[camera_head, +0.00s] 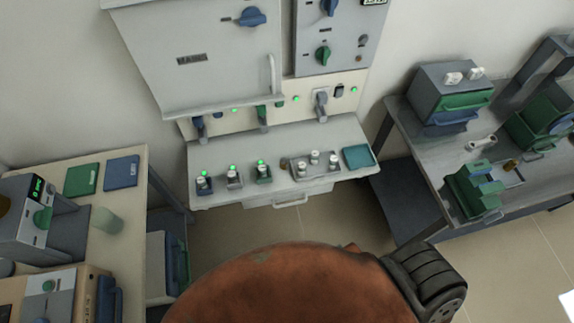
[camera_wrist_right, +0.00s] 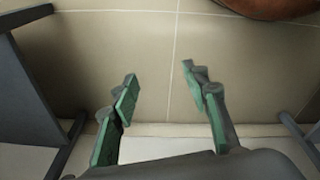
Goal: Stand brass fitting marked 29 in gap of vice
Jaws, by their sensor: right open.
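A small brass-coloured fitting (camera_head: 511,165) sits on the grey right-hand bench in the head view; any number on it is too small to read. A green vice (camera_head: 475,190) stands at the near left edge of that bench, to the left of the fitting. The inside of its gap cannot be made out clearly. My right gripper (camera_wrist_right: 162,90) shows in the right wrist view with its green-padded fingers spread apart and nothing between them. It is above tiled floor, with neither fitting nor vice in that view. My left gripper is not in view.
The right bench (camera_head: 420,145) also holds a grey cabinet with green and blue drawers (camera_head: 450,95), a white cylindrical piece (camera_head: 480,143) and a larger green machine (camera_head: 540,122). A furnace (camera_head: 205,60) stands behind a central shelf (camera_head: 225,193). A left table (camera_head: 125,215) holds instruments.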

